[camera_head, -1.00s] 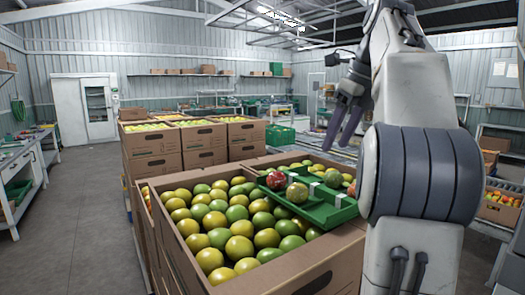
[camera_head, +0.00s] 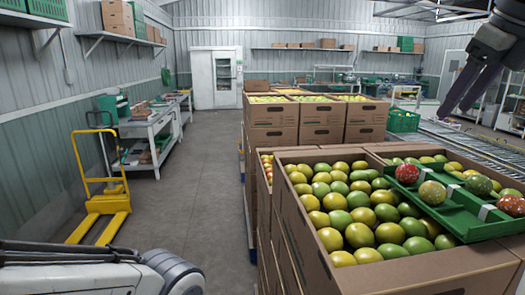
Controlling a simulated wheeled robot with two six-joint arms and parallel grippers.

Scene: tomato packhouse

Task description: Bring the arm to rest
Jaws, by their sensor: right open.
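My right gripper (camera_head: 454,110) hangs at the upper right of the head view, its dark fingers pointing down and left. It is open, with nothing between the fingers. It shows above and apart from the green tray and the cartons. Most of the right arm is cut off by the picture's right edge. A pale link of my left arm (camera_head: 70,278) lies along the bottom left; my left gripper is out of view.
A carton (camera_head: 310,225) of green-yellow tomatoes stands in front, with a green tray (camera_head: 455,222) holding several red and green ones on its right. More stacked cartons (camera_head: 270,135) stand behind. A yellow pallet jack (camera_head: 108,200) and workbench (camera_head: 150,125) are left; the floor (camera_head: 205,170) between is clear.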

